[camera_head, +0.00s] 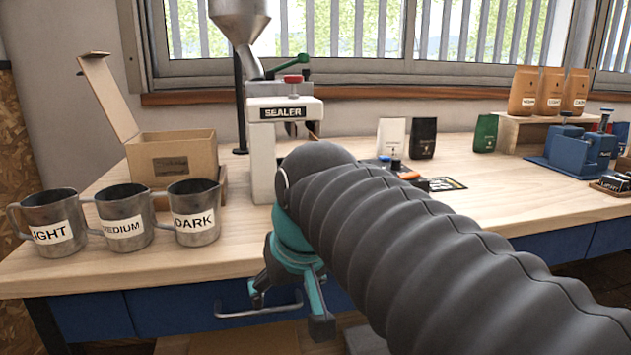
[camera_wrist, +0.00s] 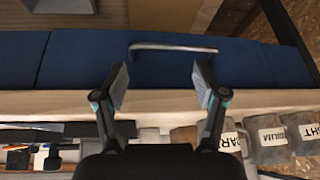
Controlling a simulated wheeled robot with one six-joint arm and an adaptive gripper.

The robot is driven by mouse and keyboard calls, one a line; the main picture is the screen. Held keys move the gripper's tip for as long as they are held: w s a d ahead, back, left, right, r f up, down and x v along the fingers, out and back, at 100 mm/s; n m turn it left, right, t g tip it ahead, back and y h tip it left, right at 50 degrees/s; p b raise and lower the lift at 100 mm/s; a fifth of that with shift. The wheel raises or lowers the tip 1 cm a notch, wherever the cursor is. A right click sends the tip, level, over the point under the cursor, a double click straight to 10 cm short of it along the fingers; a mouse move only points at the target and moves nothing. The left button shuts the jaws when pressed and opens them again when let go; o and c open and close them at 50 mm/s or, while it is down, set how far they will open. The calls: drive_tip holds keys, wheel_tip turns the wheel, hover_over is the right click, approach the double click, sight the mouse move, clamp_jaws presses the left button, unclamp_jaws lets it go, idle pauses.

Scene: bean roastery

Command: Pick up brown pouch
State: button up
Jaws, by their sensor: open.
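Three brown pouches stand upright side by side on a small wooden riser (camera_head: 520,130) at the back right of the table. They are the left brown pouch (camera_head: 523,92), the middle one (camera_head: 550,92) and the right one (camera_head: 575,92), each with a pale label. My gripper (camera_head: 290,300) is in front of the table's front edge, low by the blue drawer, far left of the pouches. In the wrist view my gripper (camera_wrist: 160,82) is open and empty, with a drawer handle (camera_wrist: 172,47) beyond its fingers. No pouch shows in the wrist view.
Metal mugs (camera_head: 124,217) labelled LIGHT, MEDIUM and DARK stand at the left. A sealer (camera_head: 283,113) stands behind my gripper, beside an open cardboard box (camera_head: 172,155). White (camera_head: 391,136), black (camera_head: 423,138) and green (camera_head: 485,133) pouches stand at the back.

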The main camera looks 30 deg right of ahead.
drive_tip(key=w+d+r+m, duration=0.1)
drive_tip(key=w+d+r, duration=0.25)
drive_tip(key=r, duration=0.65)
drive_tip(key=w+d+r+m, duration=0.25)
drive_tip(key=d+r, duration=0.25)
drive_tip(key=r, duration=0.4)
drive_tip(key=w+d+r, duration=0.3)
drive_tip(key=d+r, duration=0.1)
drive_tip(key=r, duration=0.6)
drive_tip(key=shift+g, duration=0.3)
drive_tip(key=b+x, duration=0.3)
drive_tip(key=x, duration=0.4)
drive_tip(key=shift+f, duration=0.35)
drive_tip(key=shift+w+d+b+x, duration=0.15)
drive_tip(key=shift+b+x, duration=0.55)
drive_tip(key=shift+x, duration=0.9)
drive_tip(key=shift+w+d+b+x, duration=0.1)
drive_tip(key=shift+b+x, duration=0.55)
drive_tip(key=shift+x, duration=1)
drive_tip(key=shift+r, duration=0.15)
clamp_jaws()
